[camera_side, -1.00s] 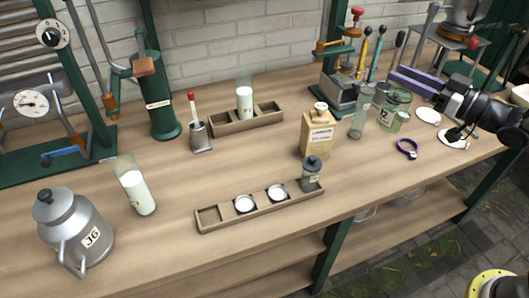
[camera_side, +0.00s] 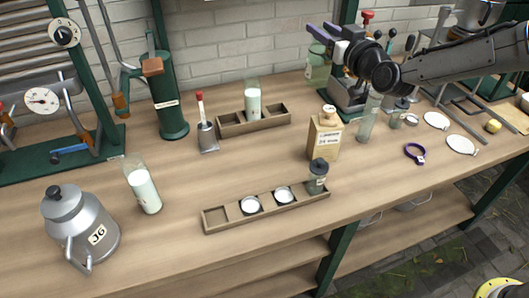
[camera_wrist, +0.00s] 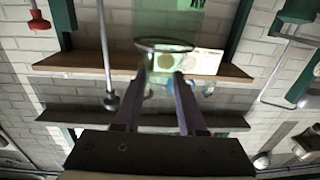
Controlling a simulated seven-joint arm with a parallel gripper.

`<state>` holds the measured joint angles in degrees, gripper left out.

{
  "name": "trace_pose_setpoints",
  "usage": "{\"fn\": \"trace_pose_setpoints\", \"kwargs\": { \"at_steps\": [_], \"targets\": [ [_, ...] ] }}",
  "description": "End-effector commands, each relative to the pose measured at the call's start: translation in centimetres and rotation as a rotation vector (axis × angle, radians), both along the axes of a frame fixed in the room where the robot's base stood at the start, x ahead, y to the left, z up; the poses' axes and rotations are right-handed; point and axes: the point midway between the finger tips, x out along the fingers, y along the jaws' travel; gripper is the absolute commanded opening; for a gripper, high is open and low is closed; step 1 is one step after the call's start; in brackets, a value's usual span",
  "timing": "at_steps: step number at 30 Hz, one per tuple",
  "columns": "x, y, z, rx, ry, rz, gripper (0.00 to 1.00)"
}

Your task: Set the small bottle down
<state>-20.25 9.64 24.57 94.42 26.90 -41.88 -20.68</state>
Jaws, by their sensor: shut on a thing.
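My gripper (camera_side: 322,34) has purple fingers and is at the upper middle of the side view. It is shut on a small greenish clear glass bottle (camera_side: 318,69), which hangs below the fingers, apparently above the bench near the back wall. In the wrist view my gripper (camera_wrist: 163,78) reaches to the round rim of the glass bottle (camera_wrist: 185,18), whose body runs out of the top of the picture. The bottle's base is partly hard to make out against the wall and the green press.
The bench (camera_side: 270,160) has free room in its middle. A green-based press (camera_side: 350,92) stands close by the held bottle.

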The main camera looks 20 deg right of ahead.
Motion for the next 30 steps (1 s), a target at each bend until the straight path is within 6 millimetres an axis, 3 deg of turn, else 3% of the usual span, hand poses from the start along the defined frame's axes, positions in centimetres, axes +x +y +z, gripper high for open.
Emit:
{"fn": "trace_pose_setpoints", "kwargs": {
  "at_steps": [1, 6, 14, 21, 30],
  "targets": [
    [0.4, 2.2, -0.5, 0.001, 0.001, -0.004, 0.00],
    [0.8, 8.0, -2.2, 0.000, 0.001, -0.035, 0.00],
    [0.1, 13.6, -4.3, 0.000, -0.001, -0.043, 0.00],
    [0.1, 13.6, -9.0, -0.004, 0.001, -0.048, 0.00],
    [0.1, 13.5, -13.3, -0.002, -0.001, -0.047, 0.00]
  ]
}}
